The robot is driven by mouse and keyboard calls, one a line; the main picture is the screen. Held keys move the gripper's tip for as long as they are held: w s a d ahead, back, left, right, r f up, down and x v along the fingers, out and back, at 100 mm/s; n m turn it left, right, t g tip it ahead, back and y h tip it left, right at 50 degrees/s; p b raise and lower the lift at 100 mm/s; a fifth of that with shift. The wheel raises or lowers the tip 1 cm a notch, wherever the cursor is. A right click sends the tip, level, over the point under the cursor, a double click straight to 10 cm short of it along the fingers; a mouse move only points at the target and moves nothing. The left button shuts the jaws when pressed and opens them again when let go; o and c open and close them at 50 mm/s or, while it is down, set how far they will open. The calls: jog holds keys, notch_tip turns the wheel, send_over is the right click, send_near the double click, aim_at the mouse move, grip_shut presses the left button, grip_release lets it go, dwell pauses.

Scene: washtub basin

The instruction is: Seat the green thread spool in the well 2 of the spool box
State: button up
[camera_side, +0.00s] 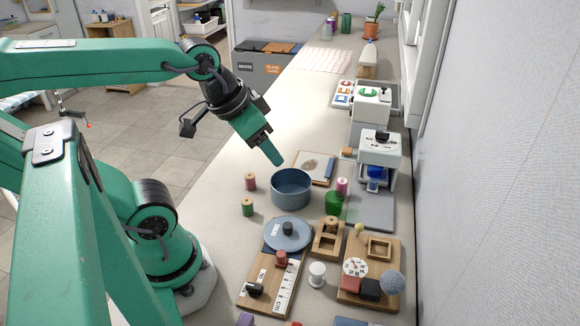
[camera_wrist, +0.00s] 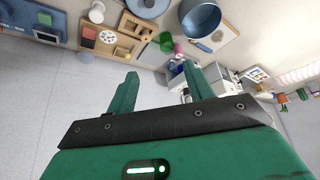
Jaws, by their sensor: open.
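The green thread spool (camera_side: 248,207) stands upright on the counter at the left of the blue basin, in front of a reddish spool (camera_side: 250,181). A small wooden box with square openings (camera_side: 328,240), seemingly the spool box, stands right of the blue lid; it also shows in the wrist view (camera_wrist: 136,27). I cannot read any well numbers. My gripper (camera_side: 275,158) is up in the air above and behind the basin, away from the green spool. In the wrist view its two fingers (camera_wrist: 160,72) are apart with nothing between them. The green spool is not seen there.
The blue basin (camera_side: 291,189) and its lid (camera_side: 288,235) fill the middle. A green cup (camera_side: 334,203), pink spool (camera_side: 342,185), white spool (camera_side: 317,274), ruler board (camera_side: 268,287) and timer board (camera_side: 384,285) crowd around.

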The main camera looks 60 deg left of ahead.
jog(key=n+g, duration=0.5)
jog(key=g, duration=0.1)
send_over(247, 201)
notch_tip(247, 201, down, 14)
jog(key=shift+s+f, duration=0.15)
jog(key=shift+f, duration=0.05)
jog(key=shift+f, duration=0.1)
jog(key=shift+f, duration=1.2)
jog(key=shift+f, duration=2.6)
